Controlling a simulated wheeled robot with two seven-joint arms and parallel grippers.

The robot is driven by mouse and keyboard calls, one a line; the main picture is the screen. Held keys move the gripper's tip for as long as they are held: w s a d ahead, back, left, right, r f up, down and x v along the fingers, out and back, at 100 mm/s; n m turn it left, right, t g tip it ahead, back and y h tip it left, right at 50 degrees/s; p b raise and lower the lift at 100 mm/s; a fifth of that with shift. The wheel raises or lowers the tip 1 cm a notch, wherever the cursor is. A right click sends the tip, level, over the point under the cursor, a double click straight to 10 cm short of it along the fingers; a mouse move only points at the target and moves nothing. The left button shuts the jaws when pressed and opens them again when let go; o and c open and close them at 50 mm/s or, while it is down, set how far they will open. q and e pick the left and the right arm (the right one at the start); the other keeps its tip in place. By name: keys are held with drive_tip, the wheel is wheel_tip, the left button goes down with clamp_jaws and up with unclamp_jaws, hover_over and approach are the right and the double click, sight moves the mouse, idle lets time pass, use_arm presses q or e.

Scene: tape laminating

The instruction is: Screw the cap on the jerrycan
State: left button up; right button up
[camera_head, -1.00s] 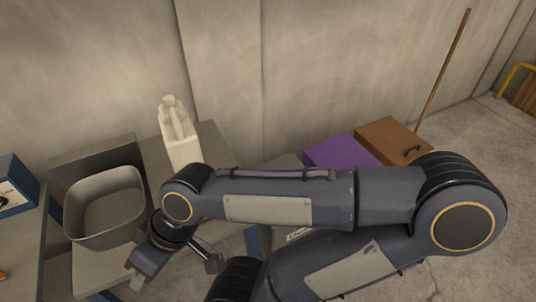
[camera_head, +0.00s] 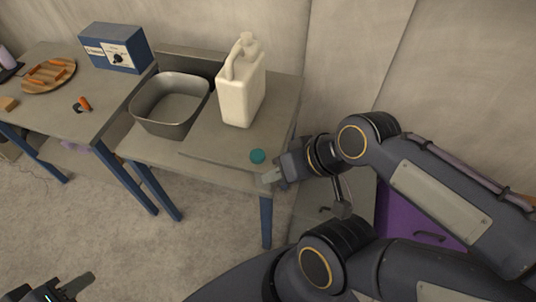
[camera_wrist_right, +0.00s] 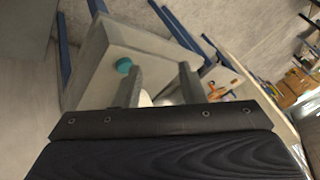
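The white jerrycan (camera_head: 240,98) stands upright on the grey table (camera_head: 215,145), its handle and neck at the top. A small teal cap (camera_head: 257,156) lies near the front right edge of that table, apart from the jerrycan; it also shows in the right wrist view (camera_wrist_right: 124,65). My right gripper (camera_head: 269,178) is just to the right of and in front of the cap. In the right wrist view its two fingers (camera_wrist_right: 163,88) are apart with nothing held, and the cap is outside them, beside one finger. My left gripper (camera_head: 72,288) is partly cut off at the bottom left.
A grey basin (camera_head: 170,103) stands left of the jerrycan. Further left, another table (camera_head: 60,108) holds a blue box (camera_head: 115,47), a round wooden board (camera_head: 48,75) and small orange-handled items. A purple box (camera_head: 425,225) is behind my right arm. The floor in front is clear.

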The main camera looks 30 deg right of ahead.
drive_tip(key=shift+o, duration=2.3)
drive_tip(key=shift+w+d, duration=0.15)
drive_tip(key=shift+w, duration=0.1)
drive_tip(key=shift+o, duration=1.1)
drive_tip(key=w+d+f+n+g+h+b, duration=0.2)
drive_tip(key=w+d+f+g, duration=0.1)
drive_tip(key=w, duration=0.5)
drive_tip(key=shift+w+g+b, duration=0.2)
drive_tip(key=shift+g+b, duration=0.1)
drive_tip(key=shift+b, duration=0.05)
drive_tip(key=n+g+h+b, duration=0.1)
drive_tip(key=n+g+h, duration=0.1)
hover_over(258, 154)
wheel_tip(258, 154, down, 5)
drive_tip(key=shift+f+b, duration=0.3)
drive_tip(key=shift+f, duration=1)
drive_tip(key=shift+f, duration=0.1)
